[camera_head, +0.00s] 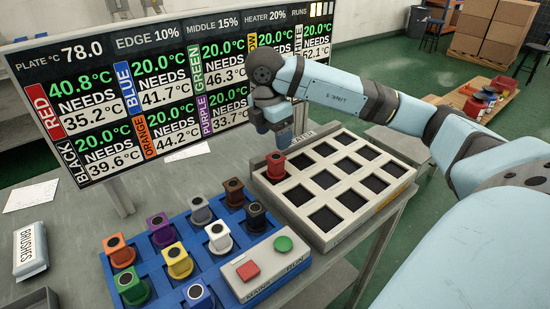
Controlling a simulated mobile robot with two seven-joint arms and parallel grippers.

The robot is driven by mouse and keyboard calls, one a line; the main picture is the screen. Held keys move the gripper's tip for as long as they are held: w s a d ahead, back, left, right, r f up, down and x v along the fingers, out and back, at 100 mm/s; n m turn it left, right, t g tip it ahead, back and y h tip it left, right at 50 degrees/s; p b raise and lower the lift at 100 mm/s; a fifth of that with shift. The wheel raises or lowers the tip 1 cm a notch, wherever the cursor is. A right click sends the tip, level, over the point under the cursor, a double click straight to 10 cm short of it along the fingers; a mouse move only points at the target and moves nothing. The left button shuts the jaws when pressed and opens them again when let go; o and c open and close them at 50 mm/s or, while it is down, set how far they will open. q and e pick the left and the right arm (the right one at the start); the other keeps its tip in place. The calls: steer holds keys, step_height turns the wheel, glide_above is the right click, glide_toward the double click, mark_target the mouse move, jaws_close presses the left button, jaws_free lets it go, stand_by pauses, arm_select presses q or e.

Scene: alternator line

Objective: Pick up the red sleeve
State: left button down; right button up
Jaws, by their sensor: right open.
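The red sleeve (276,166) stands upright in the back left pocket of the heater tray (331,238), its dark round top showing. My right gripper (283,136) is open just above and slightly right of the sleeve in the picture, pointing down. Whether its fingers touch the sleeve I cannot tell. The other pockets of the heater are empty and dark. The display board (120,141) shows red at 40.8°C, needs 35.2°C. My left gripper is not in view.
A blue rack (225,262) left of the heater holds several coloured sleeves. A panel with a red button (248,270) and a green button (283,244) sits at its front. A brush box (30,250) lies at left; a side table (452,100) stands behind.

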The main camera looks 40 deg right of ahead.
mark_target(276, 157)
steer(key=f, duration=0.2)
steer(key=d+f, duration=0.1)
steer(key=f, duration=0.5)
steer(key=shift+w+d+f, duration=0.15)
steer(key=c, duration=1.2)
